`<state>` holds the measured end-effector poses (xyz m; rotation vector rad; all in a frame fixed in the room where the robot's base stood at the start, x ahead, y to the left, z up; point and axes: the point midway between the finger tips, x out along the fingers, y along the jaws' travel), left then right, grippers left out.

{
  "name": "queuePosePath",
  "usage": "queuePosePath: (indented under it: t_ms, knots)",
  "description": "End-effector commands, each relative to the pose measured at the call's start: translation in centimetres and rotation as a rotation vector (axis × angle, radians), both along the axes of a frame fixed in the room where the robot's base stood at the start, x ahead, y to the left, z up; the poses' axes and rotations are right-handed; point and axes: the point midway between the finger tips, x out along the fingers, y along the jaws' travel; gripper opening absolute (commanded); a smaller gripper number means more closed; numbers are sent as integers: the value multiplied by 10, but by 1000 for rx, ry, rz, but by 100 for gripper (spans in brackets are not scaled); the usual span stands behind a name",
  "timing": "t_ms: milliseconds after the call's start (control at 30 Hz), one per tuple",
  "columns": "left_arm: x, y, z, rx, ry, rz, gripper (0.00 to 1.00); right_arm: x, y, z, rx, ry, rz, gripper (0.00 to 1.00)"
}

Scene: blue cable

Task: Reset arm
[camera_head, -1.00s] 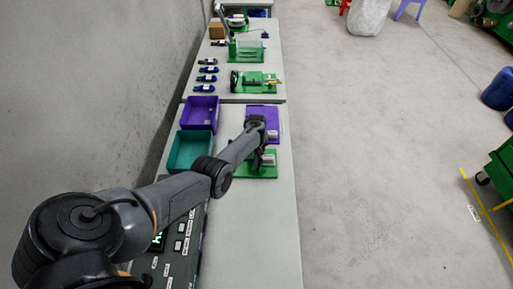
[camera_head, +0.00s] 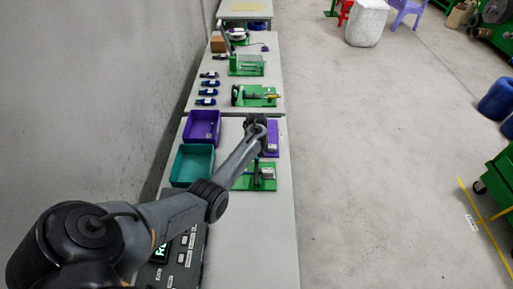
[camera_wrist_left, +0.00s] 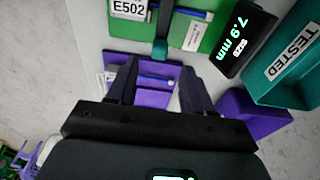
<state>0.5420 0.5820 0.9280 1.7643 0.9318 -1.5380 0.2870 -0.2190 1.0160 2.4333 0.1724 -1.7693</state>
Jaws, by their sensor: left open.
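My left arm comes in from the lower left in the head view. My left gripper (camera_head: 256,124) is at its end, over the purple fixture (camera_head: 271,140). In the left wrist view the two fingers of the left gripper (camera_wrist_left: 158,76) are apart, with the purple fixture (camera_wrist_left: 152,98) between and beyond them. A short blue cable piece (camera_wrist_left: 157,81) shows on that fixture; I cannot tell whether a finger touches it. My right gripper is not in view.
A green fixture (camera_head: 264,184) stands nearer on the table. A purple bin (camera_head: 202,123) and a teal bin (camera_head: 191,166) stand to the left. A display reading 7.9 mm (camera_wrist_left: 236,36) shows in the left wrist view.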

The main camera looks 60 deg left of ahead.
Motion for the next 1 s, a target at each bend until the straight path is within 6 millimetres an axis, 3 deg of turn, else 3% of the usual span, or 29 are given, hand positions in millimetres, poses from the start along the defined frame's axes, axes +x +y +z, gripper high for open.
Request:
queuePosePath:
  t_ms: [733, 867, 1000]
  knots:
    - [-8, -6, 3, 34, 4, -48, 51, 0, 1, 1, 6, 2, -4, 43]
    - [-20, -23, -1, 96, 9, -151, 51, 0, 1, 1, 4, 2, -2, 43]
    - [-44, -66, -3, 168, 12, -335, 51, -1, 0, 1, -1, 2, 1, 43]
